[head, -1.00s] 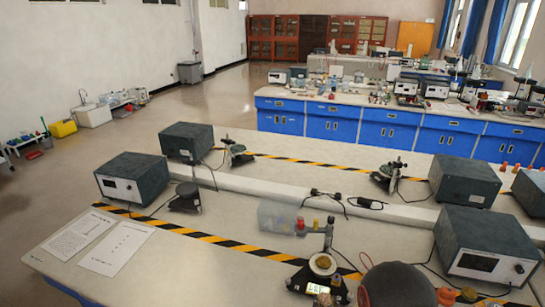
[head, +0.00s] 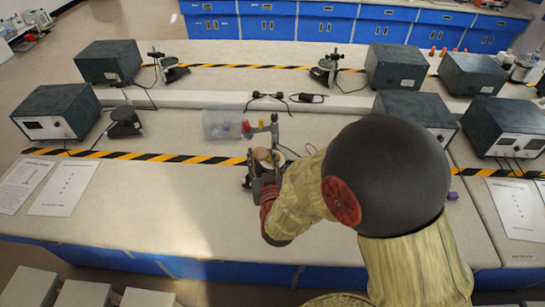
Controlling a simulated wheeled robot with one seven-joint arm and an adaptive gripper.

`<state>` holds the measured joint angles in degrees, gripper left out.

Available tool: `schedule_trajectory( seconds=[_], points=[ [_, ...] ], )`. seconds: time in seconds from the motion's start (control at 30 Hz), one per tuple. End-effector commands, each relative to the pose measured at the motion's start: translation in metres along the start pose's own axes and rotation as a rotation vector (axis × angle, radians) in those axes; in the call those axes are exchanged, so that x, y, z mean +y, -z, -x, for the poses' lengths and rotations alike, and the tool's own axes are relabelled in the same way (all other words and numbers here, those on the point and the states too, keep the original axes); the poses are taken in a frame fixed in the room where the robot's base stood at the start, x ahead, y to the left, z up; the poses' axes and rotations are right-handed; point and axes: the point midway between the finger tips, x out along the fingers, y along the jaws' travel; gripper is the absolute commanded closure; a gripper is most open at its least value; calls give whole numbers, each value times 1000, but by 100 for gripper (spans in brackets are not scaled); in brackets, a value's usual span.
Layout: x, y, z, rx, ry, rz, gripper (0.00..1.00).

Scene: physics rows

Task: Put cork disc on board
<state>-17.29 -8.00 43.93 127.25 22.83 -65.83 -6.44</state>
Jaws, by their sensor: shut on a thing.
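The cork disc (head: 266,156) is a tan round piece near the bench's middle, by a small dark device with an upright post. My gripper (head: 263,172) reaches in from the lower right and is shut at the near edge of the disc. The fingertips are small and partly hidden by my own wrist, so the exact hold is hard to see. Whether the disc is clear of the device under it cannot be told. I cannot make out a board for certain.
A clear plastic bottle (head: 222,124) lies just left of the post (head: 274,130). Grey instrument boxes (head: 55,112) stand at left and right. Paper sheets (head: 65,188) lie at the left. The front left bench top (head: 170,205) is free.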

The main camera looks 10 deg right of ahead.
Motion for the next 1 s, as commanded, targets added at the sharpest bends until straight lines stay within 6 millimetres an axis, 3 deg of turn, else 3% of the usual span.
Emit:
schedule_trajectory(
  seconds=[0.07,0.2,0.57,0.67,1.0],
  points=[
    [11,-14,4,-7,-33,-1,74],
    [18,-24,6,-3,-54,-6,74],
    [19,-26,3,-1,-54,-7,74],
    [23,-31,-8,-3,-57,-7,74],
    [47,-54,-82,-2,-57,-7,74]
  ],
)
